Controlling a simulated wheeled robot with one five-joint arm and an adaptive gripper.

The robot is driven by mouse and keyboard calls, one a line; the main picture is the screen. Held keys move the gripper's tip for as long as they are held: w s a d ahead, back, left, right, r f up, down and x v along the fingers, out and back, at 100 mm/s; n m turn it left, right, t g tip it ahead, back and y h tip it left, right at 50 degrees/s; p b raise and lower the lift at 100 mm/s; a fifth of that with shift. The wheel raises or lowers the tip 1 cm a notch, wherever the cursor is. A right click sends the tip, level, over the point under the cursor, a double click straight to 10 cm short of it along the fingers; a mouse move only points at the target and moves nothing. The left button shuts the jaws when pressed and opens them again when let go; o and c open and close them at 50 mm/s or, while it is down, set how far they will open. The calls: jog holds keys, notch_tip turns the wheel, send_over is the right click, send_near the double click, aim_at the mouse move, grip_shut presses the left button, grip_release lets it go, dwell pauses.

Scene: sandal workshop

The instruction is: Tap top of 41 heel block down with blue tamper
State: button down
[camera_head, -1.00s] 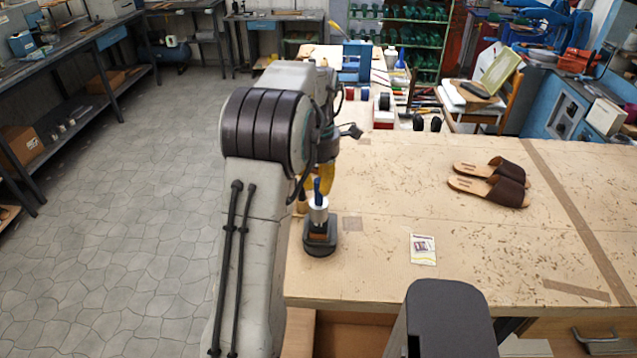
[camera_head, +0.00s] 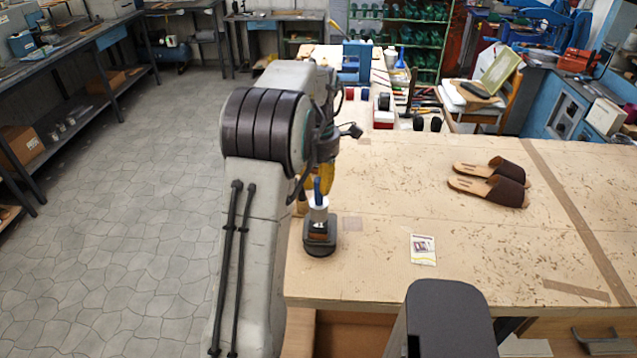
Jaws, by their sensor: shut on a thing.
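The blue tamper (camera_head: 318,190) is upright near the left edge of the workbench, with a blue handle and a pale metal head. My gripper (camera_head: 324,182), with yellow fingers, is shut on its handle and partly hidden behind my arm. The tamper's head is right over a small dark holder (camera_head: 320,245) on the bench. The 41 heel block (camera_head: 319,229) seems to be the dark piece in the top of this holder, under the head. I cannot tell whether the head touches it, and no number is readable.
A pair of brown sandals (camera_head: 491,183) lies on the right of the workbench (camera_head: 400,195). A small printed card (camera_head: 423,249) lies in front of them. Tools and containers crowd the back. The bench between holder and sandals is clear.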

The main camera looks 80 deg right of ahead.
aim_at(319, 196)
notch_tip(319, 196, down, 4)
jog(key=b, duration=0.3)
jog(key=shift+r+p, duration=0.4)
jog(key=shift+r, duration=0.15)
notch_tip(319, 196, up, 3)
jog(key=shift+f+p, duration=0.2)
jog(key=shift+p, duration=0.9)
jog(key=shift+r, duration=0.3)
jog(key=shift+r, duration=2)
jog(key=shift+s, duration=0.15)
